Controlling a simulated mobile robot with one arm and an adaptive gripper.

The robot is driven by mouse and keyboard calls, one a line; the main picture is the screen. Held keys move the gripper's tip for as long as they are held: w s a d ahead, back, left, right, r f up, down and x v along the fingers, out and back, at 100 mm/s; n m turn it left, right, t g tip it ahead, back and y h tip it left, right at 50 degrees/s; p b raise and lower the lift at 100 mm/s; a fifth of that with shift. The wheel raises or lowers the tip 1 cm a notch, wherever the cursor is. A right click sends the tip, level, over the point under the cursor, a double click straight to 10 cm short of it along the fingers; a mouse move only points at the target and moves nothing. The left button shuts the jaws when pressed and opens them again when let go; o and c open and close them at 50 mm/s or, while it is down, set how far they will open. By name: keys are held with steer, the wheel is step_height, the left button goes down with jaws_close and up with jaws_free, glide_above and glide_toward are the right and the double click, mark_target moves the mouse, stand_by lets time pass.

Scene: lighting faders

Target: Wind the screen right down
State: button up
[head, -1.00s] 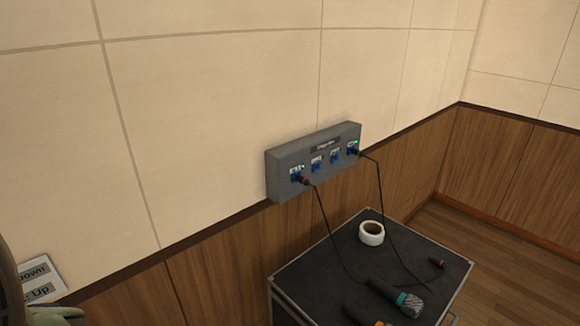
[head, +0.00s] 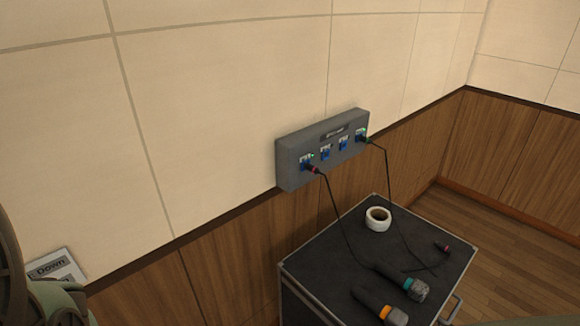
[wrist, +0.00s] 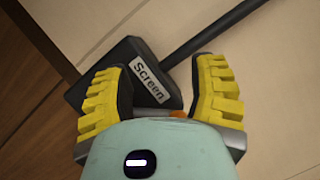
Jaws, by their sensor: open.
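In the wrist view my gripper (wrist: 163,92) is open, its two yellow ribbed fingers apart. Between and just beyond the fingers is a dark box with a white label reading "Screen" (wrist: 148,82). A dark rod (wrist: 215,38) runs from near the box to the upper right. A small orange part shows low between the fingers, mostly hidden by my gripper. I cannot tell whether the fingers touch anything. In the head view a sign (head: 55,266) reading "Down" is on the wall at the lower left, partly covered by my arm.
A grey wall box (head: 325,150) has blue sockets and two plugged cables. Below it stands a black case (head: 320,262) with a white tape roll (head: 378,218), a green-ringed microphone (head: 405,284) and an orange-ringed one (head: 375,306). Wooden floor (head: 480,240) is clear at the right.

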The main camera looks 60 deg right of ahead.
steer(key=s+a+f+b, duration=0.1)
steer(key=s+f, duration=0.2)
steer(key=s, duration=0.4)
steer(key=s+a+f+b, duration=0.1)
steer(key=s+a+f, duration=0.1)
steer(key=s, duration=0.6)
steer(key=shift+s+f+b, duration=0.3)
steer(key=shift+f, duration=0.45)
stand_by(0.4)
steer(key=shift+o, duration=0.4)
